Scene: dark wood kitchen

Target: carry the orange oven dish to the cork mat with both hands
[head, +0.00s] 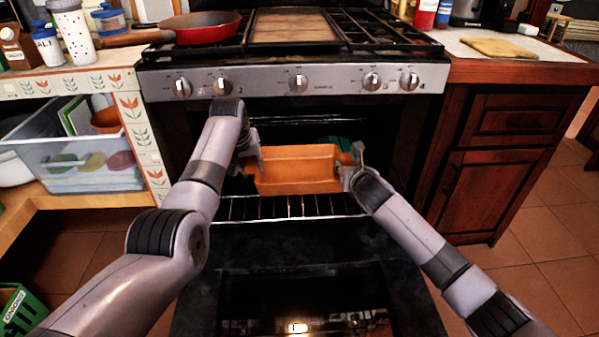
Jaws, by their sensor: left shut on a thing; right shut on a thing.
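The orange oven dish (298,172) is in the opening of the oven, level, over the front part of the wire rack (290,207). I cannot tell whether it touches the rack. My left gripper (252,160) is shut on its left end. My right gripper (350,172) is shut on its right end. The fingers are small and partly hidden by the wrists. A flat tan piece, which looks like the cork mat (499,48), lies on the right counter and is empty.
The oven door (300,285) hangs open below the dish. The stove's knob panel (290,82) is above it. A red pan (200,28) sits on the stove. A dark bottle and a white item stand behind the mat. Wooden cabinets (505,165) are on the right.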

